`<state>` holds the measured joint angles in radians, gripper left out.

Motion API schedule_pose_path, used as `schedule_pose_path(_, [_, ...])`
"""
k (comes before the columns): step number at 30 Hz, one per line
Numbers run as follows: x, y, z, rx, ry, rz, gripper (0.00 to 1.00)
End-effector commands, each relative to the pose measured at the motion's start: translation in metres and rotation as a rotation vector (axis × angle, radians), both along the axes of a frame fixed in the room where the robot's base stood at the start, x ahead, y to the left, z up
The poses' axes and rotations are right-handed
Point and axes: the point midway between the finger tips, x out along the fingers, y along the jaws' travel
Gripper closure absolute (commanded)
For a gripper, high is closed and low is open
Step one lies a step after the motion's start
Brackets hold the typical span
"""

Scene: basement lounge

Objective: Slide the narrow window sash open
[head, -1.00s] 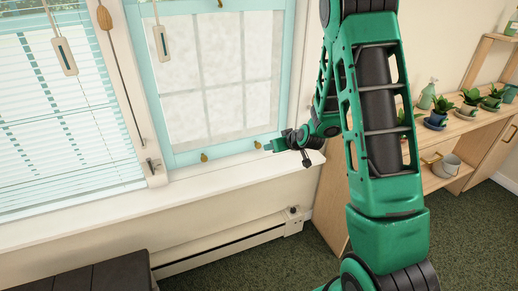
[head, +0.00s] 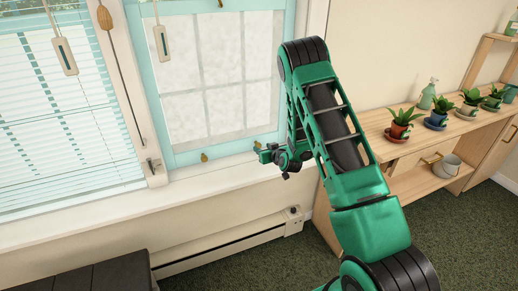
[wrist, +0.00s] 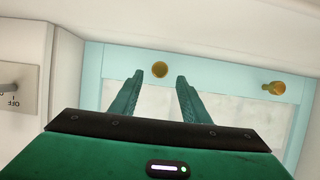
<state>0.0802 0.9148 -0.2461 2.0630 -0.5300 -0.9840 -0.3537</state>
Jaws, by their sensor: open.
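The narrow window sash (head: 173,158) has a turquoise frame around frosted panes and stands upright in the white window frame. Two brass knobs sit on its bottom rail, a left one (head: 204,157) and a right one (head: 257,145). My gripper (head: 263,153) is at the right end of that rail, close to the right knob. In the wrist view, where the scene appears upside down, my gripper (wrist: 158,80) is open. One knob (wrist: 160,69) shows in the gap just beyond the fingertips, not clasped; the other knob (wrist: 273,88) is off to the right.
A white sill (head: 120,205) runs below the sash, with a baseboard heater (head: 230,239) under it. A window with blinds (head: 60,120) is at left. A wooden shelf (head: 375,125) with potted plants stands at right. A grey switch plate (wrist: 18,87) shows in the wrist view.

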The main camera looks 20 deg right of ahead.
Motion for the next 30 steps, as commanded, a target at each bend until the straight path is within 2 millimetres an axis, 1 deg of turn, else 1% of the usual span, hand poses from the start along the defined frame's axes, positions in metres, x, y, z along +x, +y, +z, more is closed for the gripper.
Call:
schedule_pose_path(1, [0.009, 0.0, -0.003, -0.001, -0.002, 0.002, 0.58])
schedule_pose_path(3, [0.019, 0.0, -0.008, -0.001, 0.0, 0.002, 0.58])
schedule_pose_path(9, [0.039, 0.0, -0.016, 0.0, 0.0, 0.001, 0.58])
schedule_pose_path(14, [0.046, 0.0, -0.019, 0.0, 0.0, 0.0, 0.58])
schedule_pose_path(21, [0.046, 0.0, -0.019, 0.001, 0.0, 0.0, 0.58])
schedule_pose_path(22, [0.046, 0.0, -0.019, 0.001, 0.0, 0.0, 0.6])
schedule_pose_path(27, [0.046, 0.0, -0.019, 0.001, 0.0, 0.0, 1.0])
schedule_pose_path(30, [0.046, 0.0, -0.019, 0.001, 0.001, 0.0, 1.0])
